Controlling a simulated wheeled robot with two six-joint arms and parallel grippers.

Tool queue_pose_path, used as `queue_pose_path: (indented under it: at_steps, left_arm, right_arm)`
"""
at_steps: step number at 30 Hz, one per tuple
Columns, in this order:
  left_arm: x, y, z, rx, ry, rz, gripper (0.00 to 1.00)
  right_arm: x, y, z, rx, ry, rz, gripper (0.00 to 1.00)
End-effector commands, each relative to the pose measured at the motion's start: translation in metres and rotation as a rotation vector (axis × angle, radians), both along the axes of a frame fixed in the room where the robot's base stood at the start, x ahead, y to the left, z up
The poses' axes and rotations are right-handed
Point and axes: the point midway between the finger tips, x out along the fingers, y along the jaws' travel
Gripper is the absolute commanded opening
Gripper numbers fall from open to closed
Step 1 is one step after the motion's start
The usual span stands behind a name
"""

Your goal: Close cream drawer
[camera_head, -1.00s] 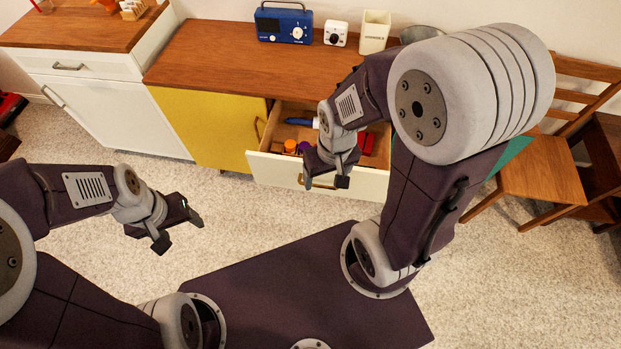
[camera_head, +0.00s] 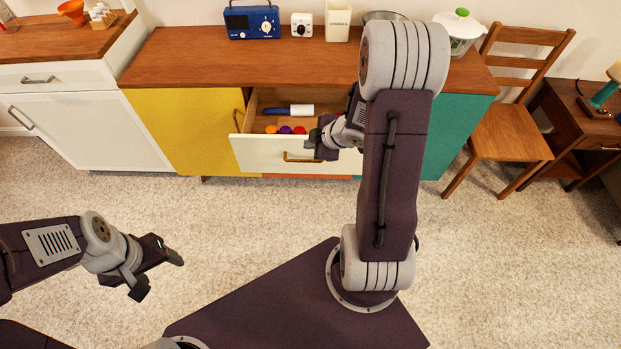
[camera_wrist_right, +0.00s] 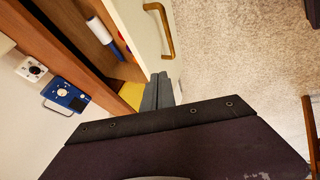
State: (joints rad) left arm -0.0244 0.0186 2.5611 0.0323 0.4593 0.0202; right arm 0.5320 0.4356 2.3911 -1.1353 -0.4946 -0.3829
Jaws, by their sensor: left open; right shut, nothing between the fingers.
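The cream drawer (camera_head: 270,155) stands pulled out of the hutch below the wooden top, with a brass handle (camera_head: 300,158) on its front. Inside lie a blue and white roller-like item (camera_head: 288,110) and several small coloured things. My left gripper (camera_head: 160,272) is open and empty over the carpet, away from the drawer.
A yellow door (camera_head: 185,130) is left of the drawer and a teal panel (camera_head: 455,135) right of it. A blue radio (camera_head: 251,22), a white timer (camera_head: 302,25) and a salad spinner (camera_head: 458,32) stand on top. A wooden chair (camera_head: 510,130) is at right. Carpet in front is clear.

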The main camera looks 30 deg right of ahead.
Motion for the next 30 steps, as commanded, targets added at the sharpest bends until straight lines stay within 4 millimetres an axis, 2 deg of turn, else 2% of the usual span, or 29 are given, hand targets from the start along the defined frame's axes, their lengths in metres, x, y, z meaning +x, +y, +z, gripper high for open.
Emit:
queue_pose_path:
  at_steps: [1, 2, 6, 11, 22, 30]
  left_arm:
    - [0.0, 0.0, -0.012, 0.0, -0.001, 0.0, 0.65]
    - [0.001, 0.0, -0.013, 0.0, -0.001, 0.0, 0.65]
    - [0.001, 0.0, -0.015, 0.0, -0.002, 0.0, 0.65]
    - [0.001, 0.0, -0.017, 0.0, -0.002, 0.0, 0.65]
    - [0.001, 0.0, -0.047, 0.0, -0.001, 0.0, 0.65]
    - [0.001, 0.0, -0.053, 0.0, -0.001, 0.0, 0.65]
  right_arm:
    - [-0.008, -0.018, -0.021, 0.013, 0.021, -0.053, 0.0]
    - [-0.013, -0.025, -0.027, 0.02, 0.03, -0.078, 0.0]
    - [-0.023, -0.043, -0.035, 0.031, 0.043, -0.136, 0.0]
    - [-0.021, -0.043, -0.038, 0.031, 0.044, -0.137, 0.0]
    - [0.019, -0.038, -0.094, 0.031, 0.045, -0.136, 0.0]
    - [0.036, -0.036, -0.112, 0.03, 0.044, -0.138, 0.0]
